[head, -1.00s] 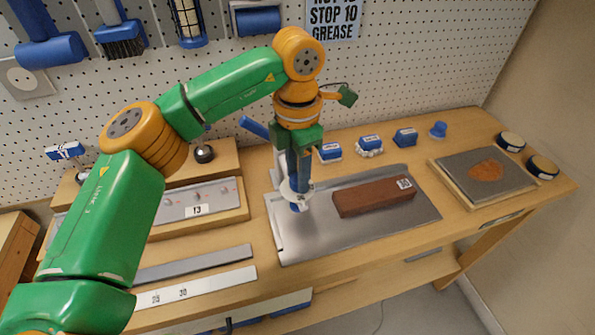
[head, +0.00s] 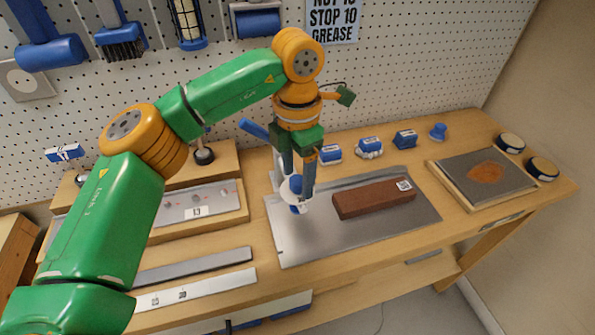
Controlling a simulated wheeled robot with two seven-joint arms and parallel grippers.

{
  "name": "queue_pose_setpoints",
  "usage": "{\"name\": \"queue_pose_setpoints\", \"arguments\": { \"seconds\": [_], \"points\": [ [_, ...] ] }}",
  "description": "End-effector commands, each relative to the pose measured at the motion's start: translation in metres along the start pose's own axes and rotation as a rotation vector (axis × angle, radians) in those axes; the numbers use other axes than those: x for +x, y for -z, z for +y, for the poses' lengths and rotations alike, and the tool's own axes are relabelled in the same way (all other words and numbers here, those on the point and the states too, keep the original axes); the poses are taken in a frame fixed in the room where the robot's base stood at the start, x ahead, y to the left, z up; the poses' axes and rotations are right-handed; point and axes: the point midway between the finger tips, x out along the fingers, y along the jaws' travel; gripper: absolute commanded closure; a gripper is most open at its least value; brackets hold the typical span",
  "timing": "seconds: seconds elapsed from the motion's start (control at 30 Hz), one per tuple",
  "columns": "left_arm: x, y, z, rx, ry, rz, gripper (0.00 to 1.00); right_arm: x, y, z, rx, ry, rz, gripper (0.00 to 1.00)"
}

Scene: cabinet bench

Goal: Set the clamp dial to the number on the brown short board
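The brown short board (head: 372,199) lies on a metal plate (head: 345,238) in the middle of the bench. A white label (head: 404,185) is on its right end; its number is too small to read surely. The clamp dial (head: 295,190), white with a blue part below, stands at the plate's left side. My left gripper (head: 299,203) points down at the dial, its fingers spread on either side of it. The fingers partly hide the dial, so its marks and setting cannot be read. My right gripper is not in view.
A tray labelled 13 (head: 197,211) and grey and white strips (head: 197,289) lie left. Small blue-and-white blocks (head: 370,147) stand behind the board. A framed plate with an orange patch (head: 482,175) and two round tins (head: 511,141) are at right. A pegboard with tools rises behind.

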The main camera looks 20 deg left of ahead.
Motion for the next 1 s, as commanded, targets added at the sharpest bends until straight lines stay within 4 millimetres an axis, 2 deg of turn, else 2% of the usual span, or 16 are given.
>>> {"name": "queue_pose_setpoints", "arguments": {
  "seconds": [0.17, 0.4, 0.47, 0.9, 1.0],
  "points": [
    [-0.010, -0.001, 0.000, -0.001, -0.001, -0.002, 0.31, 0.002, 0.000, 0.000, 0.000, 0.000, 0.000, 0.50],
    [-0.062, -0.001, 0.000, 0.000, -0.001, -0.001, 0.31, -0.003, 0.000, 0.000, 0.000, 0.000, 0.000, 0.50],
    [-0.068, -0.001, 0.000, -0.001, -0.001, -0.001, 0.31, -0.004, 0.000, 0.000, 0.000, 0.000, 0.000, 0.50],
    [-0.071, 0.000, 0.000, 0.000, 0.000, 0.000, 0.31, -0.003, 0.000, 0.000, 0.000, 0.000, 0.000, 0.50],
    [-0.080, 0.000, 0.000, 0.000, 0.000, 0.000, 0.31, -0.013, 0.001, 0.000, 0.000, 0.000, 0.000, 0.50]
  ]
}}
